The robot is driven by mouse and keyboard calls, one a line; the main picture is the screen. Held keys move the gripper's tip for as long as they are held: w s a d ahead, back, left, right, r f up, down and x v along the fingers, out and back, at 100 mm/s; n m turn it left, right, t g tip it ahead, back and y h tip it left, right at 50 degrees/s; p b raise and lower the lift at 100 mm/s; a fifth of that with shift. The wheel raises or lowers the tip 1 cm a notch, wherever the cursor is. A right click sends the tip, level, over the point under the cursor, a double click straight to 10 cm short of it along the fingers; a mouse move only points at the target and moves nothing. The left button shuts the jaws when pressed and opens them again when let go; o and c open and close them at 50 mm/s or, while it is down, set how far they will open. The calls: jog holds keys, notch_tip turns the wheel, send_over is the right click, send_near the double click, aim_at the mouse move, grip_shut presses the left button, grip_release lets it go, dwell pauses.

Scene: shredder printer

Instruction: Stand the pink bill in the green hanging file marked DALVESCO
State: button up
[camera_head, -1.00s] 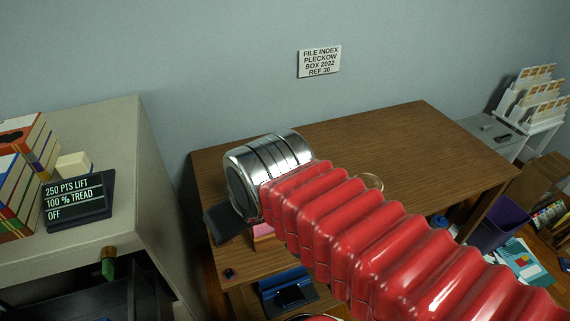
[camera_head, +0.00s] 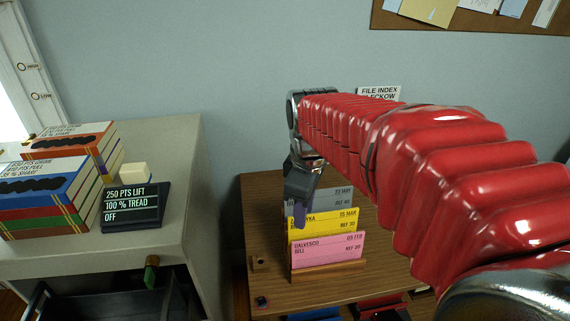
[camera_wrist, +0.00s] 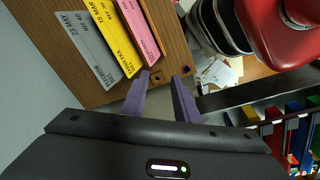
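The pink bill (camera_head: 328,250), marked DALVESCO BILL, stands upright in a wooden holder (camera_head: 330,270) on the brown table, in front of a yellow card (camera_head: 340,224) and a grey card (camera_head: 335,198). The pink bill also shows in the wrist view (camera_wrist: 141,32) at upper middle. My gripper (camera_wrist: 160,76) is open, its two purple fingers apart with nothing between them, near one end of the cards. In the head view it hangs at the cards' left end. A green hanging file (camera_wrist: 313,107) shows at the wrist view's right edge; I cannot read any DALVESCO mark there.
Blue (camera_wrist: 294,112) and red (camera_wrist: 273,118) files stand beside the green one in a dark drawer. A pale cabinet (camera_head: 185,150) at left carries thick books (camera_head: 48,190) and a small display (camera_head: 135,207). Loose papers (camera_wrist: 222,75) lie below the table edge.

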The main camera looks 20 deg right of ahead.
aim_at(329, 237)
jog(key=w+d+f+n+g, duration=0.1)
jog(key=w+d+f+n, duration=0.1)
jog(key=d, duration=0.3)
jog(key=w+d+f+n+g+y, duration=0.1)
jog(key=w+d+f+n+g, duration=0.1)
jog(key=d, duration=0.4)
notch_tip(329, 237, down, 2)
jog(key=w+n, duration=0.1)
jog(key=n, duration=0.1)
jog(key=shift+f+n, duration=0.15)
jog(key=shift+n, duration=0.15)
jog(key=shift+w+f, duration=0.1)
jog(key=shift+f, duration=0.05)
jog(key=f, duration=0.4)
jog(key=s+f, duration=0.1)
jog(key=f, duration=0.8)
jog(key=shift+s+a+f, duration=0.15)
jog(key=shift+s+f, duration=0.05)
jog(key=shift+s, duration=0.15)
grip_shut()
jog(key=shift+r, duration=0.15)
